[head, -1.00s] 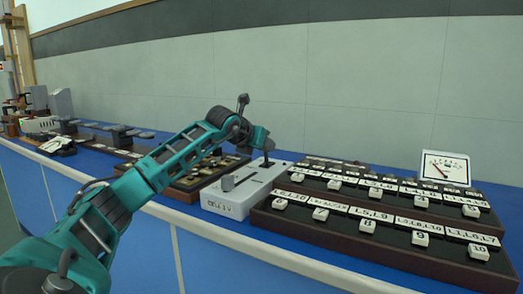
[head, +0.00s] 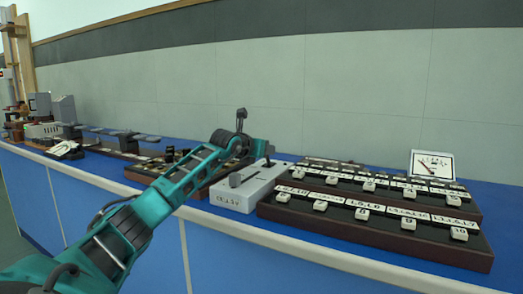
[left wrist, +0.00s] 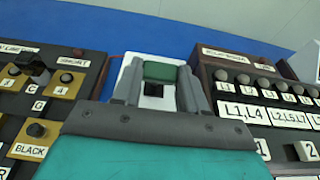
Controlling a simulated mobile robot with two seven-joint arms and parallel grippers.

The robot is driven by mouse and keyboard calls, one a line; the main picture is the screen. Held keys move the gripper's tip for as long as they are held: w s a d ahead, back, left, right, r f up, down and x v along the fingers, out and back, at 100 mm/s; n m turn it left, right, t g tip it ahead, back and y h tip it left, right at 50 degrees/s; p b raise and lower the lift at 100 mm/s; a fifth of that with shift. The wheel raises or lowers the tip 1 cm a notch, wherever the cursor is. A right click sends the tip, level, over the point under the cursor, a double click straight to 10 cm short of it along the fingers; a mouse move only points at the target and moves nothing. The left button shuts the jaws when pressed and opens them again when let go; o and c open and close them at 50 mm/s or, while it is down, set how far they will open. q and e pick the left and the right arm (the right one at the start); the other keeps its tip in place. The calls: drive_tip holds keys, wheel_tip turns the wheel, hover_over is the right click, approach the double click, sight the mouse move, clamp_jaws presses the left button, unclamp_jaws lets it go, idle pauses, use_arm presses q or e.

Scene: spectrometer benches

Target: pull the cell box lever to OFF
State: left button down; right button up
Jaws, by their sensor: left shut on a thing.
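The cell box (head: 232,203) is a light grey box on the blue bench in the middle of the head view. A dark lever (head: 268,162) stands at its far end. My left gripper (head: 268,152) reaches over the box from the left and is shut at the lever's top. In the left wrist view, a green block, apparently the lever's grip (left wrist: 160,72), sits between the two grey fingertips of my left gripper (left wrist: 158,92). The white box top (left wrist: 122,72) shows behind them. The lever's markings cannot be read. My right gripper is not in view.
A brown stepped board (head: 380,240) with labels and white knobs stands close on the right, with a white dial meter (head: 432,165) behind it. Another brown board (head: 150,172) lies partly behind my arm on the left. A wall (head: 320,100) closes off the back.

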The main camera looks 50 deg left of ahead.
use_arm(q)
drive_tip(key=c, duration=0.6)
unclamp_jaws()
drive_tip(key=shift+s, duration=0.2)
drive_tip(key=shift+s+r, duration=0.1)
drive_tip(key=shift+s, duration=0.15)
drive_tip(key=b+v, duration=0.1)
drive_tip(key=v, duration=0.3)
drive_tip(key=b+v, duration=0.2)
drive_tip(key=v, duration=0.3)
drive_tip(key=shift+s+d+b, duration=0.25)
drive_tip(key=shift+d+b, duration=0.05)
drive_tip(key=shift+d, duration=0.05)
drive_tip(key=shift+s+d+r, duration=0.1)
drive_tip(key=shift+s+d, duration=0.05)
drive_tip(key=shift+s+r, duration=0.3)
drive_tip(key=shift+s, duration=0.65)
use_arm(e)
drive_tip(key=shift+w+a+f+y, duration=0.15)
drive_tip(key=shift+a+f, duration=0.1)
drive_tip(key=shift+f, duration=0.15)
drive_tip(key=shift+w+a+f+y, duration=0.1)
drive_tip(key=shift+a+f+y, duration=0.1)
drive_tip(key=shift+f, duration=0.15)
